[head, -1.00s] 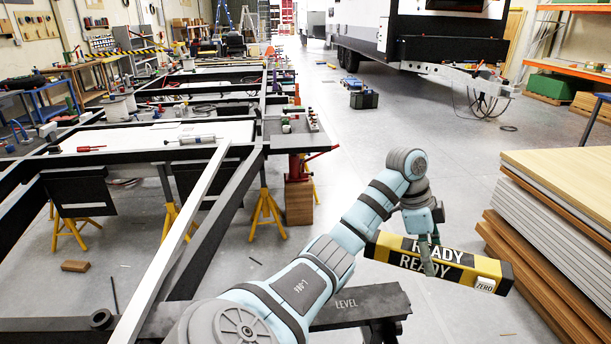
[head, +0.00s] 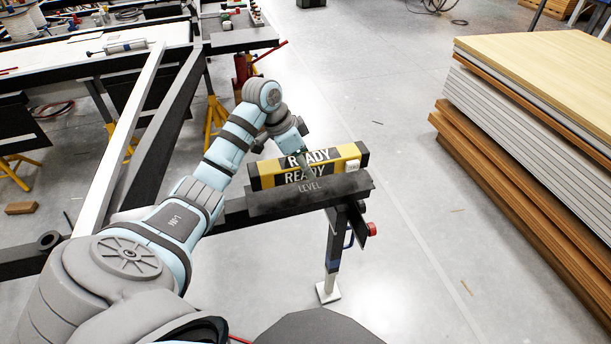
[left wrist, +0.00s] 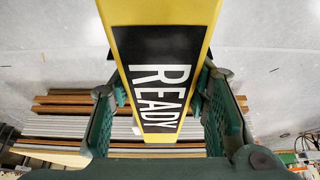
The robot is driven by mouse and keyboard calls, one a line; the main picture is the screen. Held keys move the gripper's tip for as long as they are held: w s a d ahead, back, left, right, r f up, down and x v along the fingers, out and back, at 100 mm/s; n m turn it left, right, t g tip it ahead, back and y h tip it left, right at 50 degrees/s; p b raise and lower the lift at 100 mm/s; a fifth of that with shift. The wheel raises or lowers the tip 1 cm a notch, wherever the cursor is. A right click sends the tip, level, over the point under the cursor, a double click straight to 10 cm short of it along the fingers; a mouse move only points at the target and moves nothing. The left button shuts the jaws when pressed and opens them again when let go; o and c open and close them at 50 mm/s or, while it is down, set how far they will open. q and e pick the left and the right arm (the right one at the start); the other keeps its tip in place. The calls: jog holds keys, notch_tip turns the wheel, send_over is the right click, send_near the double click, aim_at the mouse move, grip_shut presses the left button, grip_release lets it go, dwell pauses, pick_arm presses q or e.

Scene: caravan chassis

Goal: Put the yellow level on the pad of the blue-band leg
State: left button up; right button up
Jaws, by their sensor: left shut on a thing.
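The yellow level (head: 272,170), with black panels reading READY, is held by my left gripper (head: 305,167). In the left wrist view the level (left wrist: 165,75) runs between the two green fingers (left wrist: 163,115), which are shut on it. In the head view it lies along the back edge of the dark pad (head: 310,195) marked LEVEL. I cannot tell whether it touches the pad or hovers just above or behind it. The leg (head: 333,245) under the pad has a blue band low down and a white foot. My right gripper is not in view.
A dark chassis frame (head: 172,128) with a white rail (head: 138,110) runs along the left on yellow stands (head: 213,122). A red knob (head: 371,229) sticks out beside the leg. Stacked boards (head: 530,130) stand at the right. The floor between leg and boards is clear.

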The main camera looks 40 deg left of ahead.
aim_at(305, 188)
pick_arm(q)
notch_tip(305, 188, down, 5)
jog(key=shift+s+d+f+b, duration=0.1)
jog(key=shift+b, duration=0.4)
jog(key=shift+d+f, duration=0.1)
jog(key=o, duration=1.4)
jog(key=shift+r, duration=0.25)
jog(key=p+v, duration=0.2)
jog(key=v, duration=1)
jog(key=shift+p, duration=0.3)
jog(key=shift+f, duration=0.1)
